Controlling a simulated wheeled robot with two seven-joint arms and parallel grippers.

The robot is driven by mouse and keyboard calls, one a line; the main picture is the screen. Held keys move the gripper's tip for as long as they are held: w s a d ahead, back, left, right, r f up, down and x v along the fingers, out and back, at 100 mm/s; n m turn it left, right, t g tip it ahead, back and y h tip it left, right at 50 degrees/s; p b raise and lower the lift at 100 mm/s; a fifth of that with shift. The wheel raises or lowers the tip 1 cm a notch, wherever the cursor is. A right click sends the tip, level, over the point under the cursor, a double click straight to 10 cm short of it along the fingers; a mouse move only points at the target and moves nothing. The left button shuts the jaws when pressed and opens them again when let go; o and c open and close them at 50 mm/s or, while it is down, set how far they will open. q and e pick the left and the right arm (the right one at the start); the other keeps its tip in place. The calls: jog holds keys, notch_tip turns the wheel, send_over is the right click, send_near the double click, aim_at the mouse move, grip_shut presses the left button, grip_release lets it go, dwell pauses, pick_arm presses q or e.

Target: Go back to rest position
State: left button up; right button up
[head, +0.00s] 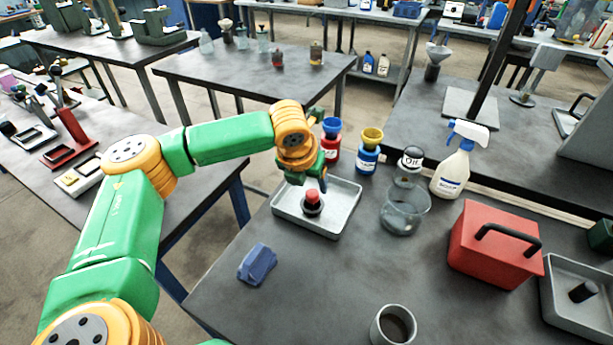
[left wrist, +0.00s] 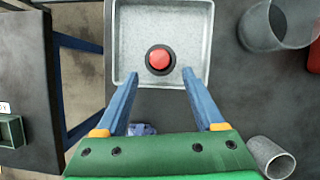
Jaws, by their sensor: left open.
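My left gripper (head: 309,176) is over the grey metal tray (head: 346,208) on the near table. In the left wrist view its two blue fingers (left wrist: 160,76) are spread wide with nothing between them. A small dark piece with a red top (head: 312,197) stands in the tray, and it shows in the left wrist view (left wrist: 160,60) just beyond the fingertips, with no contact visible. The tray also shows in the left wrist view (left wrist: 125,45). My right gripper is in neither view.
Right of the tray stand a clear glass vessel (head: 403,212), a spray bottle (head: 452,170) and a red box (head: 490,250). Red (head: 331,152) and blue (head: 368,160) bottles stand behind it. A blue object (head: 257,264) and a grey cup (head: 392,326) are nearer. The table's middle is clear.

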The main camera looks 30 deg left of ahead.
pick_arm(q)
jog(key=v, duration=0.4)
jog(key=shift+r, duration=0.1)
